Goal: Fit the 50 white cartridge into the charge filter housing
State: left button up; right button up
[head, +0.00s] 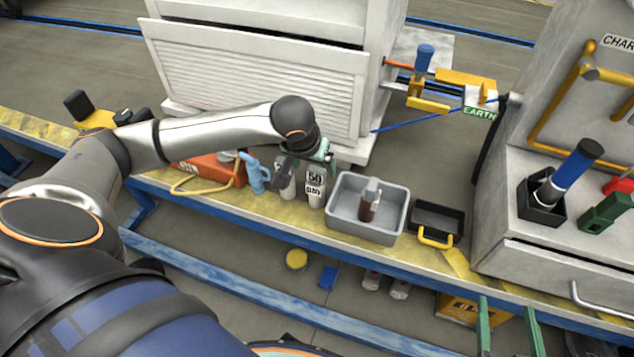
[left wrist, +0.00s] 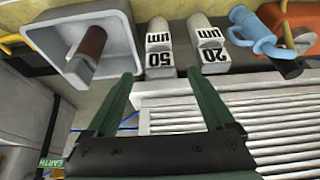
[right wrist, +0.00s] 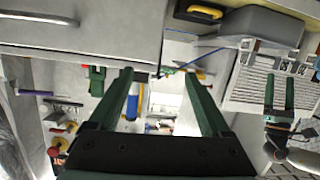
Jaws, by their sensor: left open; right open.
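The white cartridge marked 50 (head: 315,188) stands upright on the yellow bench, between a similar white cartridge marked 20 (head: 287,186) and a grey tray. In the left wrist view the 50 cartridge (left wrist: 159,52) lies just beyond and between the open fingertips of my left gripper (left wrist: 160,74), apparently not gripped. In the head view my left gripper (head: 322,154) is above the cartridges, partly hidden by its wrist. My right gripper (head: 508,305) is open and empty at the lower right, before the cabinet with a sign starting "CHAR" (head: 617,42). I cannot clearly identify the filter housing.
The grey tray (head: 345,223) holds a brown-bodied cartridge (head: 370,203). A black tray with a yellow handle (head: 437,220) sits to its right. A blue jug (head: 257,175) and an orange container (head: 212,172) stand left. A louvred white panel (head: 255,80) rises behind the cartridges.

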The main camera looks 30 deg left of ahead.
aim_at(316, 170)
pick_arm(q)
jog(key=x, duration=0.3)
jog(key=b+x, duration=0.1)
jog(key=x, duration=0.1)
jog(key=shift+w+a, duration=0.1)
jog(key=shift+w, duration=0.2)
pick_arm(e)
notch_tip(316, 170, up, 7)
jog(key=w+n+t+y, duration=0.1)
jog(key=t, duration=0.2)
jog(key=shift+a, duration=0.15)
pick_arm(q)
jog(key=shift+c, duration=0.4)
pick_arm(e)
jog(key=shift+w, duration=0.1)
pick_arm(q)
grip_shut()
